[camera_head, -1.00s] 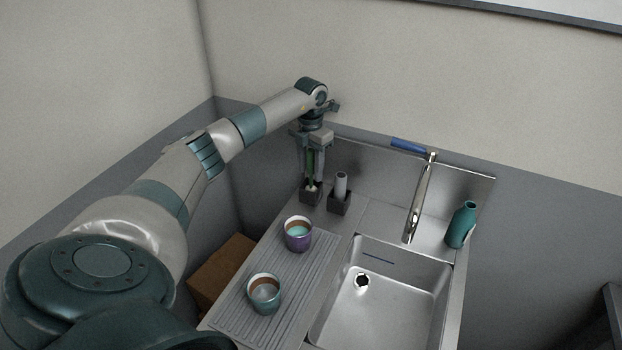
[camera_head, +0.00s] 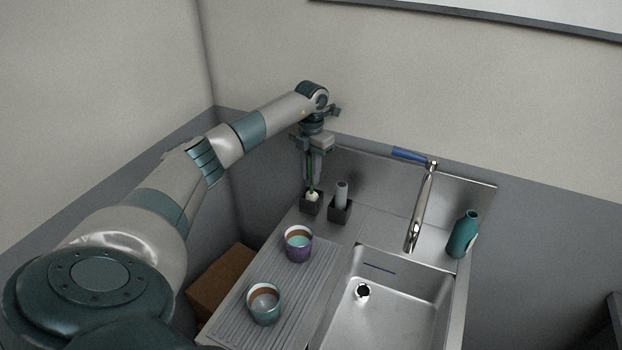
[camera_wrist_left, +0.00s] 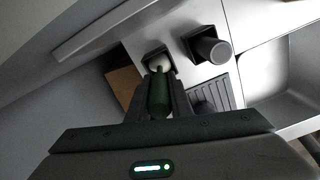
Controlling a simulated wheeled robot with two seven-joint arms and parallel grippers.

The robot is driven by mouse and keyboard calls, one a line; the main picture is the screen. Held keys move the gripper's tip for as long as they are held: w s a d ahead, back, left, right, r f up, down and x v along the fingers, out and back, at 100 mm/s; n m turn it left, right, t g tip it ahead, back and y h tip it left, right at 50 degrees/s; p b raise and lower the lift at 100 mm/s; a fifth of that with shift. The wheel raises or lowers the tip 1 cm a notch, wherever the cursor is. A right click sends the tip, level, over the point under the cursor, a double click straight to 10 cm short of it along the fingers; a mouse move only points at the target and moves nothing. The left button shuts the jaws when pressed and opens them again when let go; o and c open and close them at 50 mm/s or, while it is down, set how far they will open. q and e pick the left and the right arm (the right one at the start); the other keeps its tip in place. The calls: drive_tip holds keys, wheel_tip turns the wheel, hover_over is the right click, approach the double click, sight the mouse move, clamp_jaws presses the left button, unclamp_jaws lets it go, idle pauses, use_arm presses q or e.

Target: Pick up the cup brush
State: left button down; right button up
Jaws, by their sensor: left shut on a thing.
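The cup brush has a thin green handle and a white head (camera_head: 312,196). It stands upright with its head at the mouth of a small dark square holder (camera_head: 310,207) at the sink's back left corner. My left gripper (camera_head: 314,180) points down above that holder and is shut on the green handle. In the left wrist view the handle (camera_wrist_left: 159,94) sits between the two fingers, with the white head beyond them at the holder. Whether the head still touches the holder I cannot tell. My right gripper is not in view.
A second dark holder with a grey cylinder (camera_head: 341,193) stands close to the right. A purple cup (camera_head: 299,247) and a teal cup (camera_head: 264,306) are on the ribbed drainboard. The faucet (camera_head: 420,205), basin and teal bottle (camera_head: 463,233) lie further right. Walls are close behind and left.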

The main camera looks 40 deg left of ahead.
use_arm(q)
wheel_tip(320, 180, up, 5)
drive_tip(key=shift+b, duration=1.2)
use_arm(e)
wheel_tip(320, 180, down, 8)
drive_tip(key=b, duration=0.6)
use_arm(q)
drive_tip(key=s+a+b, duration=0.1)
drive_tip(key=s+a, duration=1.1)
drive_tip(key=s, duration=0.1)
drive_tip(key=shift+a+r, duration=0.15)
drive_tip(key=shift+r, duration=0.15)
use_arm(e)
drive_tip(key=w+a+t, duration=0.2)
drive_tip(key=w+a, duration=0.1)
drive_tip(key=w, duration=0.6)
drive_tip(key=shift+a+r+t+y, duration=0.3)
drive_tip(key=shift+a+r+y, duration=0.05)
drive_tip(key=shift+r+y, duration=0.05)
use_arm(q)
drive_tip(key=shift+s, duration=0.1)
